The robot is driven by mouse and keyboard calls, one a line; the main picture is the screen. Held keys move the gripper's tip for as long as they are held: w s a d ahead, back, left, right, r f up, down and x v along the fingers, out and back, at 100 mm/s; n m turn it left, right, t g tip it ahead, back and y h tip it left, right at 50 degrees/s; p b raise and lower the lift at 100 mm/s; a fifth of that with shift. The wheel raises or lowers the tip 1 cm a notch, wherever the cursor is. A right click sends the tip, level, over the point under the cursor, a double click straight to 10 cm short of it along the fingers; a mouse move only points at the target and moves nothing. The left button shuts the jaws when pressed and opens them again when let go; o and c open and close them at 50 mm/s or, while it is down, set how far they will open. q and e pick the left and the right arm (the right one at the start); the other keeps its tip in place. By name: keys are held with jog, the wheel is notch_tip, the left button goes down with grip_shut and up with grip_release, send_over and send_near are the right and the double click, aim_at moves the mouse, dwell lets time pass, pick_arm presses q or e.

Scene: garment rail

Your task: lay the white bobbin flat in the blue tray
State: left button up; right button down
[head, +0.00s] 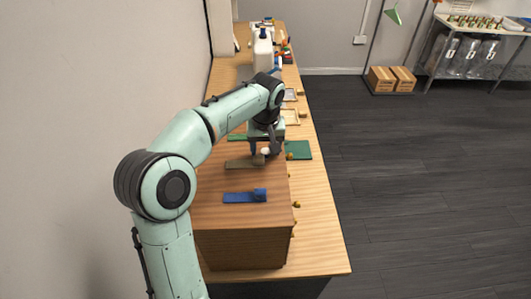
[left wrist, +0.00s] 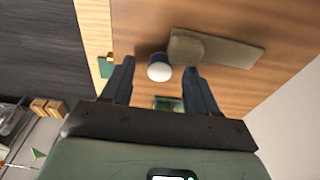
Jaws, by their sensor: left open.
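The white bobbin (head: 265,151) is on the wooden box top, by the far end of a brown strip. In the left wrist view the bobbin (left wrist: 159,68) shows a round white face and a darker side, between my fingertips. My left gripper (left wrist: 159,72) is open, its fingers on either side of the bobbin with gaps visible. In the head view my left gripper (head: 264,146) points down over the bobbin and partly hides it. My right gripper is not in view.
The brown strip (head: 240,163) with a rounded end lies beside the bobbin; it also shows in the wrist view (left wrist: 225,50). The wooden box (head: 242,245) stands on a long table (head: 322,240).

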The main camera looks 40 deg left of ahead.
pick_arm(q)
jog(key=shift+w+f, duration=0.1)
jog(key=shift+f, duration=0.3)
grip_shut()
jog(key=shift+r, duration=0.1)
